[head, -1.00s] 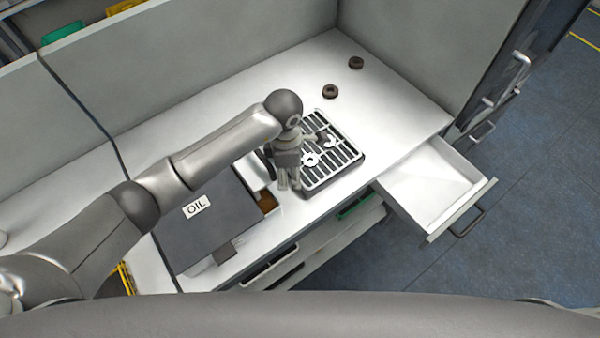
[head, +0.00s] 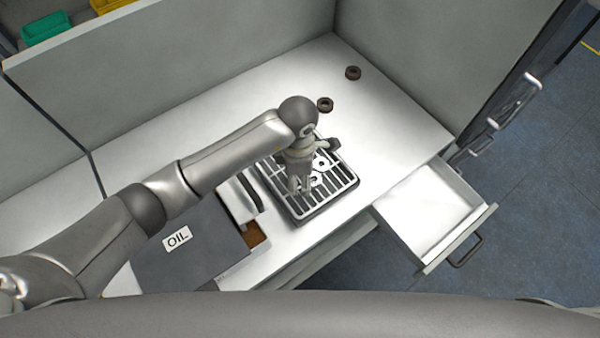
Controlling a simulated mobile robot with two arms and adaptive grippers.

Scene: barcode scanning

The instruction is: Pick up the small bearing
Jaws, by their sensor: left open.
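Two dark ring-shaped parts that look like bearings lie on the white worktop: one (head: 353,73) near the back corner, the other (head: 325,104) nearer the rack. I cannot tell which is the small one. A slatted rack (head: 335,190) holds light metal parts (head: 320,165), partly hidden by my arm. My left gripper (head: 300,190) points down over the left-middle of the rack, open, with nothing visible between its fingers. It is in front of both dark rings and apart from them. My right gripper is not in view.
An open, empty white drawer (head: 430,215) juts out at the right. Grey panels (head: 200,60) wall the back. The worktop right of the rings is clear.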

